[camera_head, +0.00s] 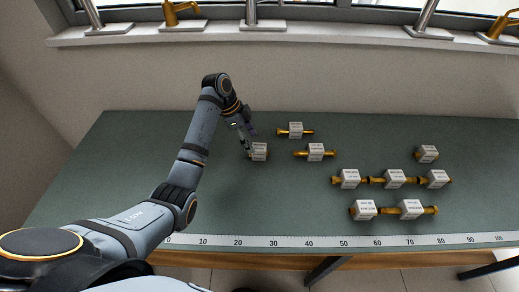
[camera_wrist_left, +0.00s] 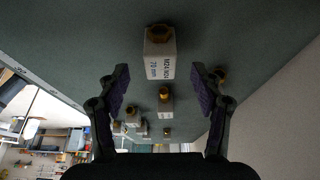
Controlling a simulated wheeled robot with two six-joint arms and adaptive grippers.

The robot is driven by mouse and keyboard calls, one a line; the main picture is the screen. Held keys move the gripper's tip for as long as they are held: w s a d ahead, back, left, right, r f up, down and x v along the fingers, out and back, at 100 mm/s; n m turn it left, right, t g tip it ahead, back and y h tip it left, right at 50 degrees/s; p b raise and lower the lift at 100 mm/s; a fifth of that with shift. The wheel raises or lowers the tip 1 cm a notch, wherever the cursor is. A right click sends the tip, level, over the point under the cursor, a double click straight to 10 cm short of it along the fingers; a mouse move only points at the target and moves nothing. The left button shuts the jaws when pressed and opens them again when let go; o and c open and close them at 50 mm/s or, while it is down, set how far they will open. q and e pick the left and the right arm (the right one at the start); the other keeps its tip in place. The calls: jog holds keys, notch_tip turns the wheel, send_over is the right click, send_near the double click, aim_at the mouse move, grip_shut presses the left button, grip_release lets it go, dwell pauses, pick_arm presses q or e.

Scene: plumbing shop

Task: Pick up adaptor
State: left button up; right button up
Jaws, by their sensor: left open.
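Several adaptors, each a white labelled block with brass ends, lie on the green table (camera_head: 110,160). I cannot tell which one the task means. The leftmost adaptor (camera_head: 259,152) is beside my left gripper (camera_head: 246,145). In the left wrist view, the nearest adaptor (camera_wrist_left: 160,66) has a printed label and a brass end. It lies beyond the fingertips, between their lines. My left gripper (camera_wrist_left: 162,82) is open, with two dark pads apart and nothing held. The gripper partly hides the leftmost adaptor in the head view. My right gripper is not in view.
Other adaptors (camera_head: 316,152) and (camera_head: 296,130) lie to the right, with rows of joined ones (camera_head: 394,178) farther right. A ruler strip (camera_head: 320,241) runs along the front edge. A windowsill with taps (camera_head: 265,35) is at the back. The table's left part is clear.

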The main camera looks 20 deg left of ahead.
aim_at(256, 146)
pick_arm(q)
jog(key=x, duration=0.2)
jog(key=shift+w+d+f+p, duration=0.25)
jog(key=shift+f+p, duration=0.05)
jog(key=p+x, duration=0.1)
jog(key=x, duration=0.3)
jog(key=shift+s+d, duration=0.1)
jog(key=shift+s, duration=0.1)
jog(key=shift+f, duration=0.25)
jog(key=c, duration=0.7)
jog(key=shift+r, duration=0.1)
jog(key=c, duration=0.6)
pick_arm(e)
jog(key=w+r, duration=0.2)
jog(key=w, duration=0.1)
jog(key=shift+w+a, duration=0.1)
pick_arm(q)
jog(key=shift+r, duration=0.1)
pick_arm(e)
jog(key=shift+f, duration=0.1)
